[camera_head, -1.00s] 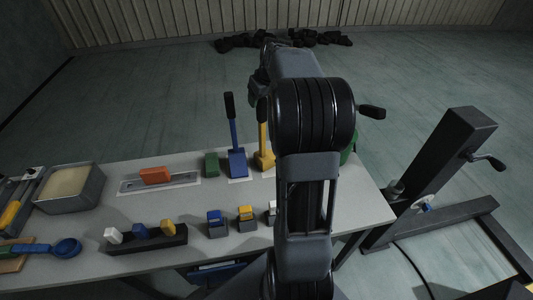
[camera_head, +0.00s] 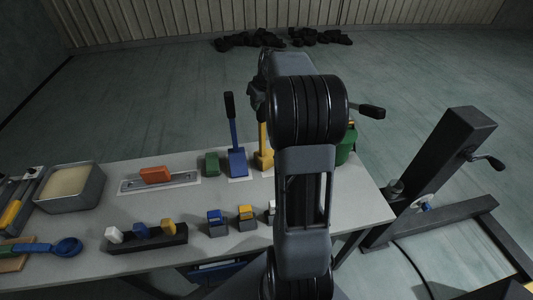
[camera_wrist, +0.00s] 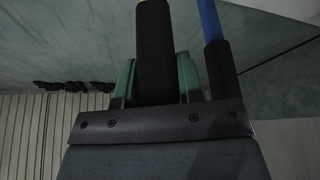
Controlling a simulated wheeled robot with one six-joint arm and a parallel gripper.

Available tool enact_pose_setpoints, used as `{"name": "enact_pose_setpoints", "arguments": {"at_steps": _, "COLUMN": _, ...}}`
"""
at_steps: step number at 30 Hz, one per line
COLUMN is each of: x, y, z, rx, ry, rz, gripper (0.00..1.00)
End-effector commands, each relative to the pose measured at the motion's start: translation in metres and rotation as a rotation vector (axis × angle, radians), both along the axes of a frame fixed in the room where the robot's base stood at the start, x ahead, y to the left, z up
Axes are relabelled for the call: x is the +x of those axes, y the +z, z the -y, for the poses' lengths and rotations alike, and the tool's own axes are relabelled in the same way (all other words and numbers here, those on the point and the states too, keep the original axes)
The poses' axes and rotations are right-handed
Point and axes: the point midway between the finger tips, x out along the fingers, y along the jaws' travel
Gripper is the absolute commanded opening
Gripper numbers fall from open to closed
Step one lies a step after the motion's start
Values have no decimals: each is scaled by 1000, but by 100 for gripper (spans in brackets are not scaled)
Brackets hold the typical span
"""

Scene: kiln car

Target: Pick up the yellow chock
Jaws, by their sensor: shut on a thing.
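The yellow chock (camera_head: 264,150) stands at the back of the grey table in the head view, its wedge foot low and its yellow handle rising behind my arm. My gripper (camera_wrist: 156,72) shows in the wrist view, its two green fingers shut on the chock's black grip (camera_wrist: 153,35). A bit of yellow shows past the grip's end at the top edge. In the head view my arm hides the upper handle and most of the gripper. I cannot tell whether the chock's foot touches the table.
A blue chock (camera_head: 238,160) with a black grip stands close to the left; its handle also shows in the wrist view (camera_wrist: 210,20). A green block (camera_head: 211,163) is left of that. A green container (camera_head: 347,147) is at right. Small coloured blocks stand in front.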

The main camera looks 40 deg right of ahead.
Motion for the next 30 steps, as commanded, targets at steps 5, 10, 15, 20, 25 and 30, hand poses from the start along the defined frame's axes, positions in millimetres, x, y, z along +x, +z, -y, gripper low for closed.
{"name": "enact_pose_setpoints", "arguments": {"at_steps": 5, "x": 0, "y": 0, "z": 0, "rx": 0, "ry": 0, "rz": 0, "gripper": 3}}
{"name": "enact_pose_setpoints", "arguments": {"at_steps": 10, "x": 0, "y": 0, "z": 0, "rx": 0, "ry": 0, "rz": 0, "gripper": 0}}
{"name": "enact_pose_setpoints", "arguments": {"at_steps": 15, "x": 0, "y": 0, "z": 0, "rx": 0, "ry": 0, "rz": 0, "gripper": 0}}
{"name": "enact_pose_setpoints", "arguments": {"at_steps": 20, "x": 1, "y": 6, "z": 1, "rx": -7, "ry": 0, "rz": 13, "gripper": 0}}
{"name": "enact_pose_setpoints", "arguments": {"at_steps": 25, "x": 1, "y": 7, "z": 1, "rx": -7, "ry": 0, "rz": 12, "gripper": 0}}
{"name": "enact_pose_setpoints", "arguments": {"at_steps": 30, "x": 1, "y": 13, "z": 1, "rx": -7, "ry": 0, "rz": 13, "gripper": 0}}
